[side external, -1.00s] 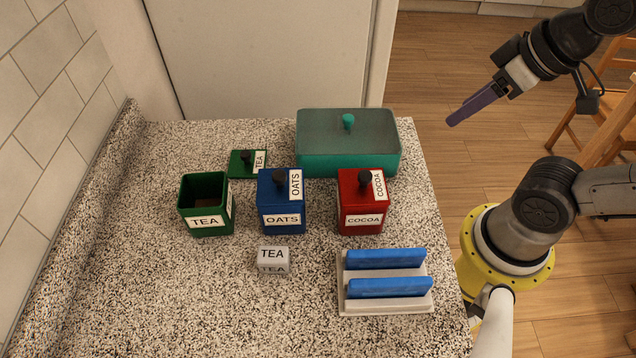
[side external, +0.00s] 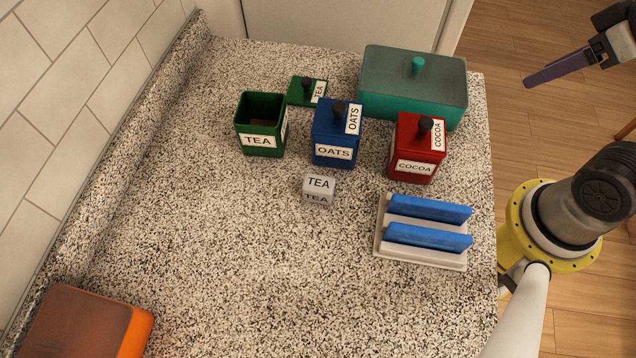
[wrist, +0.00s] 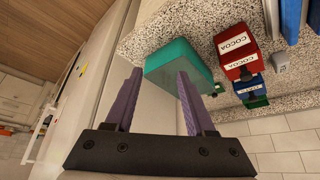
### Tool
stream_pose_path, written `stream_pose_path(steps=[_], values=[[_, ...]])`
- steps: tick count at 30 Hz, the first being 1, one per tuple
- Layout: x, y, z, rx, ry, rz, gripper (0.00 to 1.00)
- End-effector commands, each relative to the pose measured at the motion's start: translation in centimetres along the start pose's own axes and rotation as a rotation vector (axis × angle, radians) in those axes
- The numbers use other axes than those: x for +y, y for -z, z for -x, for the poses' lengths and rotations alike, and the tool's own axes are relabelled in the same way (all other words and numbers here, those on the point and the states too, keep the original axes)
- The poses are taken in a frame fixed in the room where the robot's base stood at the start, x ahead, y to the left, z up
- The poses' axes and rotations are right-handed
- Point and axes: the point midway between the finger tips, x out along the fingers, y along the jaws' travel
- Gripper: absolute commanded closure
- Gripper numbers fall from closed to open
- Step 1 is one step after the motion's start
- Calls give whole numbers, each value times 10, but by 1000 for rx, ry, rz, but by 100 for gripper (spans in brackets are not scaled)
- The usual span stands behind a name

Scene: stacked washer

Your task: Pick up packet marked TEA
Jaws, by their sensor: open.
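The small grey packet marked TEA (side external: 318,189) sits on the speckled counter in the side view, in front of the blue OATS canister. A small pale block in the wrist view (wrist: 281,60), near the red canister, looks like it. The green TEA canister (side external: 261,140) stands open to the left, its lid (side external: 307,91) lying behind it. My gripper (side external: 527,82) is off the counter's right side, above the floor, far from the packet. In the wrist view its two purple fingers (wrist: 160,73) are apart with nothing held between them.
The blue OATS canister (side external: 334,133) and red COCOA canister (side external: 418,147) stand lidded behind the packet. A teal lidded box (side external: 413,86) is at the back right. A pale rack with blue slabs (side external: 421,263) is at the right. An orange box (side external: 90,322) is front left. The counter's front middle is clear.

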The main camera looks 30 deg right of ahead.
Motion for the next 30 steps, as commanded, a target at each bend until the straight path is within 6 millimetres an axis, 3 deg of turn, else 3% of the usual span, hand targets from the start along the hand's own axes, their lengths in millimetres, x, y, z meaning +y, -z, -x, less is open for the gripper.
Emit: stream_pose_path(steps=[8, 12, 23, 26, 30], values=[[0, 0, 0, 0, 0, 0, 45], [0, 0, 0, 0, 0, 0, 27], [0, -1, 4, -14, 0, -20, 27], [0, 16, 17, -9, 1, -40, 27], [-17, 56, 29, -60, 36, -1, 27]])
